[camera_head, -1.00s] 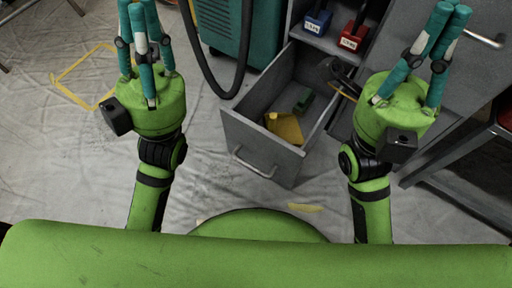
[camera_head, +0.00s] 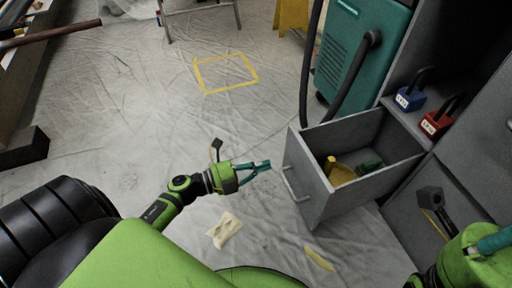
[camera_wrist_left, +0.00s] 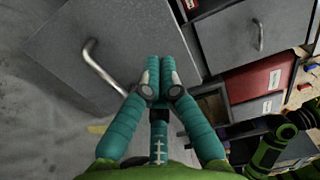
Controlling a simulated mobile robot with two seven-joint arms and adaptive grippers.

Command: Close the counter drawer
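The grey counter drawer (camera_head: 305,165) is pulled open in the head view, with its bar handle (camera_head: 290,184) facing left. A yellow item (camera_head: 338,171) and a green item (camera_head: 370,167) lie inside. My left gripper (camera_head: 268,164) is just left of the drawer front, with its fingers pointing toward it. In the left wrist view, the teal fingertips (camera_wrist_left: 167,68) lie side by side with nothing between them, and the handle (camera_wrist_left: 98,66) is to their left. Whether they touch the drawer front is unclear. My right gripper (camera_head: 495,243) is cut off at the right edge.
The grey cabinet (camera_head: 458,150) stands right of the drawer, with a blue padlock (camera_head: 408,98) and a red padlock (camera_head: 436,122) on it. A teal machine (camera_head: 358,55) with a black hose stands behind. Sheeted floor left of the drawer is open, with a yellow taped square (camera_head: 226,88).

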